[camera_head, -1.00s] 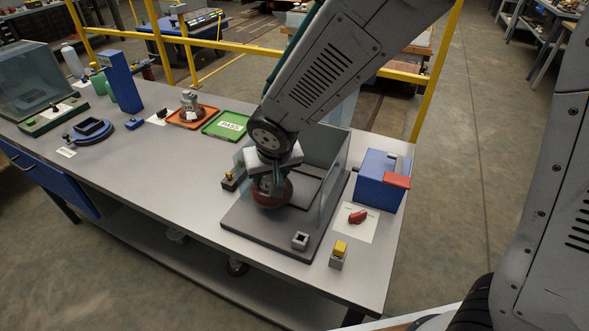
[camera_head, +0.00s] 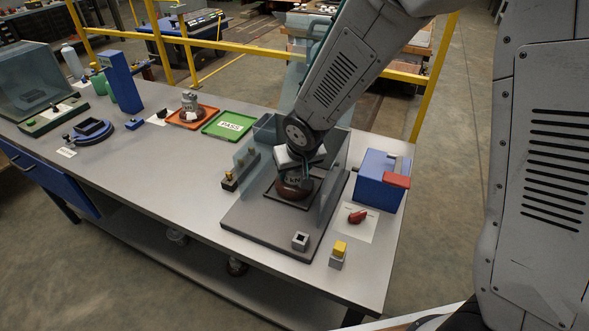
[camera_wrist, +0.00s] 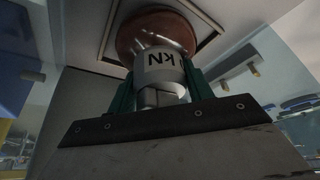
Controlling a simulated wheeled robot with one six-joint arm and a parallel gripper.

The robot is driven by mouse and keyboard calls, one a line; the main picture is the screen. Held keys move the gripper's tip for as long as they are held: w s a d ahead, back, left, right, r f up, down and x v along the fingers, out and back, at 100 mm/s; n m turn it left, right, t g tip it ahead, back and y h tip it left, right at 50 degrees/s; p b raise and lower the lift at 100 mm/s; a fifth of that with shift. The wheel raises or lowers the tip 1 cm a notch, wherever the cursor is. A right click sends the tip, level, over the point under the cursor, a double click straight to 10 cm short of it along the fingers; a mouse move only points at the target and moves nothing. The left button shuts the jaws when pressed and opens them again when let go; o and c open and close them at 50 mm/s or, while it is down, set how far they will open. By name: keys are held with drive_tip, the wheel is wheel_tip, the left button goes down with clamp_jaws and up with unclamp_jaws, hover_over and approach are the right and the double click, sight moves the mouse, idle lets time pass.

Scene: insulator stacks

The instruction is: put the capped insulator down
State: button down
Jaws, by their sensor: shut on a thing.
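The capped insulator (camera_head: 293,190) has a brown disc and a grey metal cap. In the wrist view its brown disc (camera_wrist: 157,30) and the cap marked "KN" (camera_wrist: 160,68) show between the green fingers. My gripper (camera_wrist: 158,92) is shut on the cap. In the head view my gripper (camera_head: 300,163) is above the disc, inside the glass-sided test stand (camera_head: 262,228). The disc is at a dark square frame (camera_head: 312,199) on the stand's base. I cannot tell whether it touches.
A clear panel (camera_head: 333,185) stands close right of my gripper. A blue box (camera_head: 380,180) with a red handle is further right. A green PASS tray (camera_head: 229,125) and an orange tray (camera_head: 193,117) holding another insulator lie left. A yellow-topped block (camera_head: 338,252) stands in front.

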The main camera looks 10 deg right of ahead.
drive_tip(key=c, duration=0.6)
unclamp_jaws()
drive_tip(key=shift+f, duration=0.1)
drive_tip(key=v, duration=1.2)
drive_tip(key=s+d+r+m+g+h, duration=0.1)
drive_tip(key=s+d+r+g, duration=0.1)
drive_tip(key=s+d+r, duration=0.8)
drive_tip(key=s+d, duration=0.3)
drive_tip(key=s, duration=0.4)
drive_tip(key=s+d+m+g, duration=0.1)
drive_tip(key=s+d, duration=0.2)
drive_tip(key=s, duration=0.4)
drive_tip(key=shift+d, duration=0.3)
